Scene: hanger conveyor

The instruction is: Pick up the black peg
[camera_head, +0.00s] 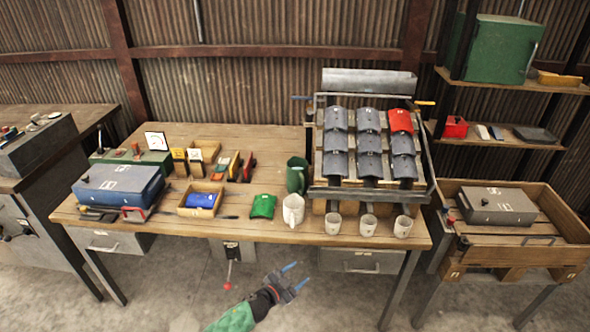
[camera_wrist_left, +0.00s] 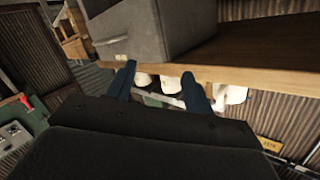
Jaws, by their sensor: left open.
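I cannot make out a black peg for certain in either view. My left gripper (camera_head: 298,275) is open and empty, with two blue fingers, in front of the table's near edge in the head view. In the left wrist view the two fingers (camera_wrist_left: 158,82) stand apart with nothing between them. A wooden edge, a grey drawer and white mugs show beyond them. My right gripper is in neither view.
The wooden table (camera_head: 160,235) holds a blue case (camera_head: 118,184), a small wooden tray (camera_head: 186,211), a green mug (camera_head: 296,176), white mugs (camera_head: 333,223) and a rack of grey and red tiles (camera_head: 368,141). A wooden crate (camera_head: 520,255) stands right. The floor before the table is open.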

